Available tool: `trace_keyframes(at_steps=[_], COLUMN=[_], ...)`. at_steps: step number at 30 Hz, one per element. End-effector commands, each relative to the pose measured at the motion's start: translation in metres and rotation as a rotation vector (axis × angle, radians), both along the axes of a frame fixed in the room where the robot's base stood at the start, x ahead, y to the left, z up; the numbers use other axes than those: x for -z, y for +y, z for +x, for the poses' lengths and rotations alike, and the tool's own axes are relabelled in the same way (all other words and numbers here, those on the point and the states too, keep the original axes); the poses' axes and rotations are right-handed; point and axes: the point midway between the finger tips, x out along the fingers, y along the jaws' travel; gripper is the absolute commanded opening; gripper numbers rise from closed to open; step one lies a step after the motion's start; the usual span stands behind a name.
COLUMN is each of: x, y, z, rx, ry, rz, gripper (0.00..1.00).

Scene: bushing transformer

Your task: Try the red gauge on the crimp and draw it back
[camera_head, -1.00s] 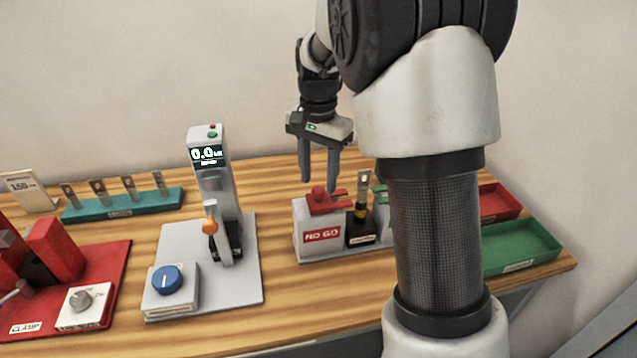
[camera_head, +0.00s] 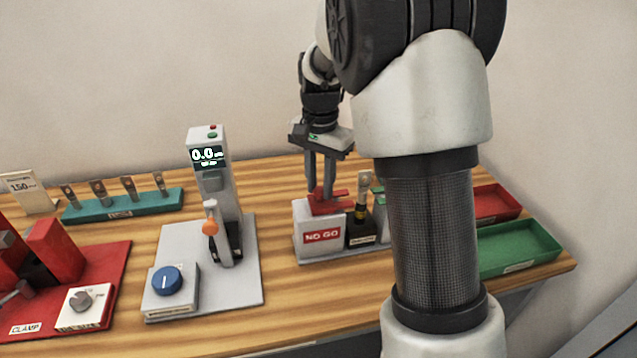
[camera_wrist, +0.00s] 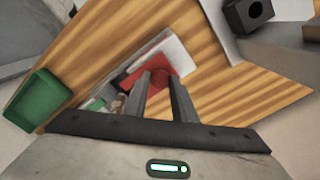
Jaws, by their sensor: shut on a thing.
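The red gauge (camera_head: 333,205) rests on top of the white block labelled NO GO (camera_head: 321,239). My gripper (camera_head: 319,195) points down over the block, with its fingers shut on the gauge's handle. In the wrist view, the red gauge (camera_wrist: 145,72) shows between and beyond the fingertips (camera_wrist: 160,78). A lug with a crimp (camera_head: 361,205) stands upright in a dark holder (camera_head: 362,238) right beside the NO GO block. A green part beside that holder is mostly hidden behind my arm.
A grey press with a display (camera_head: 210,185) and a blue knob (camera_head: 166,280) stands to the left. A teal rack (camera_head: 120,206) holds several lugs. A red clamp (camera_head: 55,250) is far left. Red (camera_head: 500,205) and green (camera_head: 520,250) trays lie at right.

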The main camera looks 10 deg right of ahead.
Motion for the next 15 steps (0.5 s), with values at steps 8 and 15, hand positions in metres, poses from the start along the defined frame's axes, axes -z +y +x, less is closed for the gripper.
trace_keyframes(at_steps=[8, 15], x=[-0.0005, -0.0006], y=[-0.016, -0.0158], z=[0.0001, 0.0002], rx=[0.0, 0.0], ry=[-0.001, -0.001], rz=[-0.001, -0.001], gripper=[0.0, 0.43])
